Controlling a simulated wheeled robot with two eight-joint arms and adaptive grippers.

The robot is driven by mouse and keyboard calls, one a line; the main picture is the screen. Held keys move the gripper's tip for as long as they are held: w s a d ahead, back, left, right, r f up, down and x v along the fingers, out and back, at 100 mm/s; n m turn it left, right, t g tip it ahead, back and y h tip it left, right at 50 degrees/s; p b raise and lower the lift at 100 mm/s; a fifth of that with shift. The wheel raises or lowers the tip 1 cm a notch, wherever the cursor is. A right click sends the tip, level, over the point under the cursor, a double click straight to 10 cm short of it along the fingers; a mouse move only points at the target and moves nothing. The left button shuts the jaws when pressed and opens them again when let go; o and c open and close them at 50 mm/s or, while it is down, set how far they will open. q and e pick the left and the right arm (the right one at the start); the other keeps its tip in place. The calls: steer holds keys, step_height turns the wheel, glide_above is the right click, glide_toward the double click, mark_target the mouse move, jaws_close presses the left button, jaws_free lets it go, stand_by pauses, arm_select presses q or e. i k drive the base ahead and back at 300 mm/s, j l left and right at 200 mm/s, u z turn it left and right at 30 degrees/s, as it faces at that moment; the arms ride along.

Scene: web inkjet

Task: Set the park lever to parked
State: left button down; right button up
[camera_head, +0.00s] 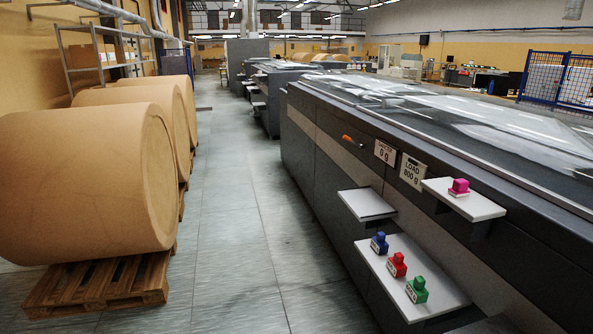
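A small orange lever (352,140) sticks out from the dark side of the long printing machine (318,157), left of two white signs. It looks tilted, sloping down to the right; its marked positions are too small to read. No label naming it as the park lever is legible. Neither of my grippers shows in the head view.
A lower shelf (432,280) holds blue (379,243), red (397,265) and green (417,290) weights. A magenta weight (459,187) sits on the right shelf (478,207). The small left shelf (366,204) is empty. The aisle is clear.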

mark_target(346, 137)
steer(key=i+z, duration=0.15)
steer(key=i, duration=0.3)
steer(key=i+j+z, duration=0.15)
steer(key=i, duration=0.25)
steer(key=i+j+z, duration=0.1)
steer(key=i, duration=0.3)
steer(key=i+j+z, duration=0.15)
steer(key=i, duration=0.3)
steer(key=i+j+z, duration=0.8)
steer(key=i, duration=0.1)
